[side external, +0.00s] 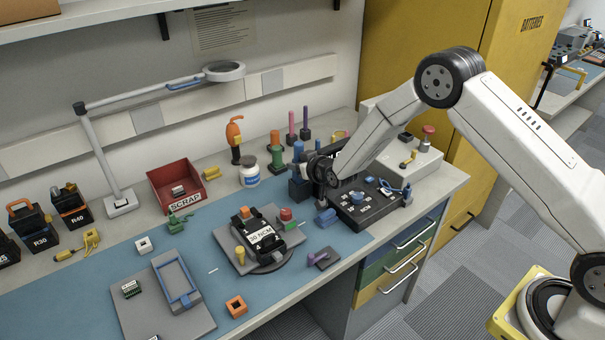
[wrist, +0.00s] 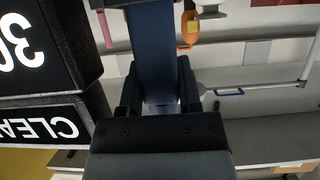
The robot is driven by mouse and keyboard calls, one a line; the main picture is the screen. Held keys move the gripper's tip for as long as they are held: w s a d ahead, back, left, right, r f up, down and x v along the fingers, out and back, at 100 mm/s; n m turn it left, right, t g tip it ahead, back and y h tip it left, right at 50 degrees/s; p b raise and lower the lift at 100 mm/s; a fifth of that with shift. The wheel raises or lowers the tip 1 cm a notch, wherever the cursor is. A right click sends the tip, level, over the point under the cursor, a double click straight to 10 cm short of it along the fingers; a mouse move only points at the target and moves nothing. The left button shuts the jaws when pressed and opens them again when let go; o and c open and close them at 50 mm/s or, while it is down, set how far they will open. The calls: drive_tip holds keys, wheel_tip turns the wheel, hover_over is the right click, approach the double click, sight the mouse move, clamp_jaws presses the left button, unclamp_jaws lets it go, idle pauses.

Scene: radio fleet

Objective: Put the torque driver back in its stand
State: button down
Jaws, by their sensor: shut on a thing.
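My gripper (side external: 303,177) is low over the back right of the bench, among several upright tools. Its fingers (wrist: 158,92) are shut on a dark blue upright piece, which I take to be the torque driver (wrist: 153,45). Its blue top (side external: 298,148) rises beside the gripper in the side view. Its lower end and tip are hidden. An orange-handled tool (side external: 235,135) stands on a dark base to the left; it also shows in the wrist view (wrist: 190,25). I cannot tell which base is the torque driver's stand.
A green-and-orange upright (side external: 276,150) and a pink stick (side external: 292,125) stand close by. A white jar (side external: 250,172) is left of them. A black console (side external: 368,210) lies right of my gripper. A red scrap bin (side external: 165,187) is farther left.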

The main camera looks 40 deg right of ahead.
drive_tip(key=shift+f, duration=0.1)
drive_tip(key=shift+c, duration=1.4)
unclamp_jaws()
drive_tip(key=shift+s+r, duration=0.1)
drive_tip(key=shift+r, duration=0.1)
drive_tip(key=v, duration=1.1)
drive_tip(key=shift+s+r, duration=0.2)
drive_tip(key=shift+s, duration=0.15)
drive_tip(key=s+d+r+g, duration=0.1)
drive_tip(key=s+g, duration=0.4)
drive_tip(key=s, duration=0.7)
drive_tip(key=s+d+r+g, duration=0.1)
drive_tip(key=s+r+g, duration=0.2)
drive_tip(key=s, duration=0.9)
drive_tip(key=g, duration=0.3)
drive_tip(key=shift+s+d+r, duration=0.2)
drive_tip(key=shift+d, duration=0.05)
